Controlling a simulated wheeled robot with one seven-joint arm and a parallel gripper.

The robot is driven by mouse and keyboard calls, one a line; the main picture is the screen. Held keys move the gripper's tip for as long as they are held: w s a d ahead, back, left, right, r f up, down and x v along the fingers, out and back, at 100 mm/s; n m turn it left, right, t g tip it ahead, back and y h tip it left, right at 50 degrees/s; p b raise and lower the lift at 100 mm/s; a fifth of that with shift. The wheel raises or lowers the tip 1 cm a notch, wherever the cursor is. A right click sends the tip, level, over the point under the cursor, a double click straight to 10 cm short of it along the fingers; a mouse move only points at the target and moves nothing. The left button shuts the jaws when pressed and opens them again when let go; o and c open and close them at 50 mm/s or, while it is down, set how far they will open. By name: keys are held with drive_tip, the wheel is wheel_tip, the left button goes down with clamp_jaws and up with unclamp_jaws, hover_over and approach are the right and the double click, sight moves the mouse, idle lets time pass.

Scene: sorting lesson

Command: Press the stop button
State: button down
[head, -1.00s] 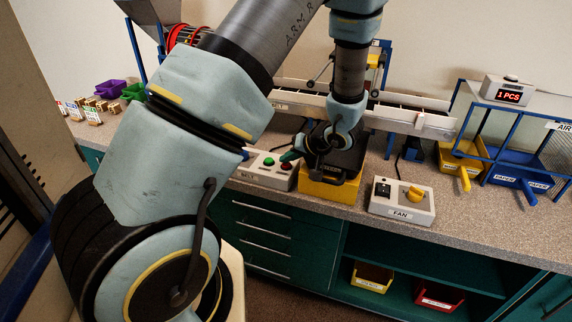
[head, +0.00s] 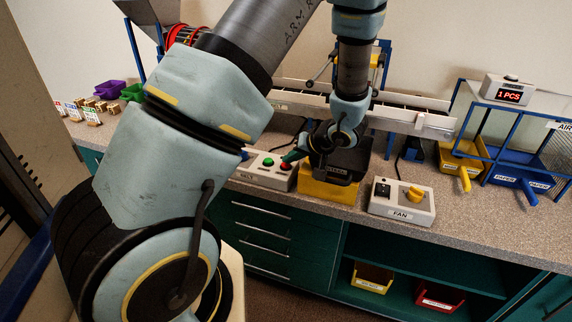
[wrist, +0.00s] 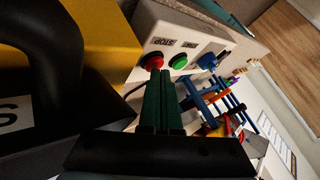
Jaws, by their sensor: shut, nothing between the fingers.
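The stop button is a red round knob on a pale control box (head: 254,178), left of the yellow bin, in the head view. In the wrist view the red button (wrist: 155,60) sits beside a label reading STOP, with a green button (wrist: 179,62) next to it. My gripper (wrist: 163,74) is shut and empty, its dark green fingers together. The fingertips lie right at the red button in the wrist view and overlap its lower edge; I cannot tell whether they touch it. In the head view my gripper (head: 289,160) is over the box's right end.
A yellow bin with a black handled tray (head: 335,168) stands close to the right of the control box. A FAN box (head: 402,200) is further right. A conveyor (head: 400,114) runs behind. Yellow and blue scoops (head: 520,181) stand at the right.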

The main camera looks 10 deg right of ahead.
drive_tip(key=shift+w+r, duration=0.1)
drive_tip(key=shift+r, duration=0.2)
drive_tip(key=shift+r, duration=0.25)
drive_tip(key=shift+a+r+p, duration=0.1)
drive_tip(key=shift+r+p, duration=0.7)
drive_tip(key=shift+r, duration=1.45)
drive_tip(key=s+a+r+g+h, duration=0.2)
drive_tip(key=s+a+r, duration=0.2)
drive_tip(key=s+a, duration=0.2)
drive_tip(key=s+a+r+g+h+p, duration=0.1)
drive_tip(key=s+a+r+g+h, duration=0.2)
drive_tip(key=a, duration=0.8)
drive_tip(key=s+r, duration=0.2)
drive_tip(key=s, duration=0.1)
drive_tip(key=shift+s+a+n+g+h, duration=0.15)
drive_tip(key=shift+s+n+g+h, duration=0.15)
